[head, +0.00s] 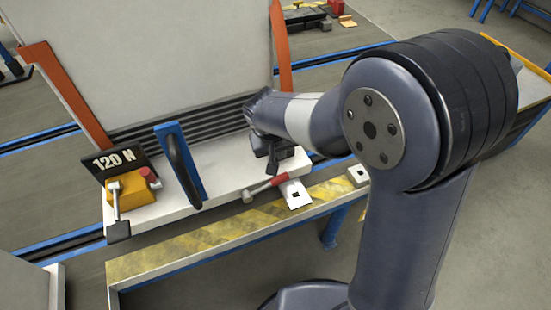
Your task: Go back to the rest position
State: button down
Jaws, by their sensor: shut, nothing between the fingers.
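My gripper (273,165) is at the end of my arm, over the right part of the white shelf (225,171) and in front of the black slatted strip of the station. It is shut with nothing held. Its fingers point down, and the gap between fingertips and shelf is hard to tell. My arm stands folded at the right of the head view and hides part of the bench behind it.
A red-handled hammer (268,187) and a white marker plate (295,193) lie just below the gripper. A blue plate with a black handle (180,165), a yellow block (142,187) and a "120 N" sign (120,161) stand left. A striped bench edge (200,243) runs in front.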

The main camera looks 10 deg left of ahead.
notch_tip(320, 180, up, 5)
send_over(280, 176)
jog(key=s+d, duration=0.1)
jog(key=shift+s+r+p, duration=0.1)
jog(key=shift+r+p, duration=0.05)
jog(key=shift+p, duration=0.2)
jog(key=f+b, duration=0.1)
jog(key=f, duration=0.3)
jog(key=a+f+b, duration=0.1)
jog(key=f, duration=0.3)
jog(key=w+f+b, duration=0.1)
jog(key=f+b, duration=0.1)
jog(key=f, duration=0.2)
jog(key=shift+a+f, duration=0.2)
jog(key=shift+f, duration=0.1)
jog(key=shift+d+f+b, duration=0.25)
jog(key=shift+f+b, duration=0.1)
jog(key=shift+f, duration=0.2)
jog(key=shift+r, duration=0.15)
